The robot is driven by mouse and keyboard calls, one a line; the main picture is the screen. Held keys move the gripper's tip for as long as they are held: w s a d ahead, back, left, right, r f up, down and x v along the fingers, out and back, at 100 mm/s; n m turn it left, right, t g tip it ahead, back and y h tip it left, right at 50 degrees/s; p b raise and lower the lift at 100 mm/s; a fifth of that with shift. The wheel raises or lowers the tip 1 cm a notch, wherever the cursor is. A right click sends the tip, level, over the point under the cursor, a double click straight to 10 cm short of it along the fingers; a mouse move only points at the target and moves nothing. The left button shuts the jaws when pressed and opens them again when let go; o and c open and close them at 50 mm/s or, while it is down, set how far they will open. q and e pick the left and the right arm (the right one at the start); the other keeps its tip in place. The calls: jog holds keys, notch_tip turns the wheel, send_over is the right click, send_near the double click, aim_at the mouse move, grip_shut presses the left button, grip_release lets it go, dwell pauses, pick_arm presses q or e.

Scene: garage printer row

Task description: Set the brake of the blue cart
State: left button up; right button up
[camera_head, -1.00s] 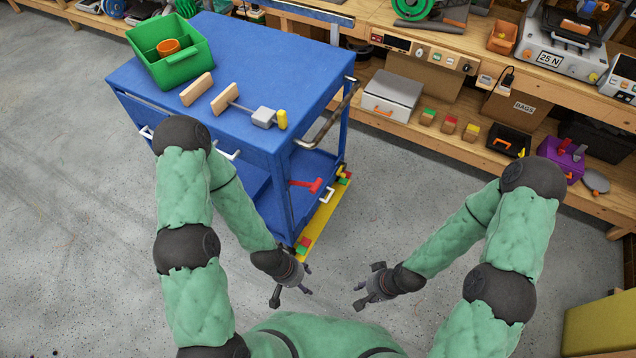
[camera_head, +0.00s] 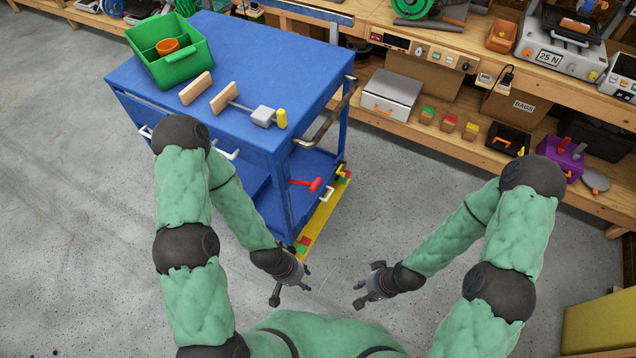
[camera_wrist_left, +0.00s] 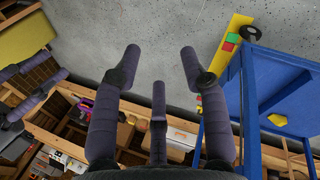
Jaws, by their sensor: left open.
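The blue cart (camera_head: 250,75) stands ahead of me, left of centre. A red lever-like handle (camera_head: 312,185) and a white handle (camera_head: 327,194) show at its near right side. A yellow bar (camera_head: 323,218) with red and green patches at its ends runs low along that side. The yellow bar (camera_wrist_left: 236,28) also shows in the left wrist view, by a dark wheel (camera_wrist_left: 250,33). My left gripper (camera_head: 290,288) is open and empty, apart from the cart near its front corner. My right gripper (camera_head: 363,286) looks open and empty, to the right of the left one.
The cart top carries a green bin (camera_head: 185,68) with an orange pot (camera_head: 167,46) and a clamp-like tool (camera_head: 245,108). A wooden workbench (camera_head: 450,135) with boxes runs along the back and right. Grey floor is clear between bench and cart.

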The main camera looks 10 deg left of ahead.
pick_arm(q)
jog(key=shift+m+t, duration=0.3)
jog(key=shift+t, duration=0.4)
jog(key=w, duration=0.1)
jog(key=w+r, duration=0.1)
jog(key=w, duration=0.1)
jog(key=w+r+p, duration=0.1)
jog(key=shift+w+a+r, duration=0.25)
jog(key=shift+w+a, duration=0.15)
grip_shut()
jog(key=w+a+r+m+t+h+p, duration=0.1)
jog(key=w+a+r+m+t+p, duration=0.15)
jog(key=w+r, duration=0.75)
jog(key=w+a+r+m+t+p, duration=0.2)
jog(key=w+a+r+t, duration=0.2)
jog(key=w+r, duration=0.5)
jog(key=b, duration=0.3)
send_over(303, 183)
jog(key=s+d, duration=0.1)
notch_tip(303, 183, down, 6)
jog(key=shift+g, duration=0.25)
jog(key=shift+s+d+f+b, duration=0.1)
jog(key=shift+d+f+b, duration=0.2)
jog(key=shift+f, duration=0.4)
jog(key=shift+s+d+f+b, duration=0.1)
jog(key=shift+d+f+b, duration=0.15)
jog(key=shift+f, duration=0.45)
jog(key=shift+d+f+b, duration=0.2)
jog(key=shift+f+b, duration=0.1)
jog(key=shift+f, duration=0.4)
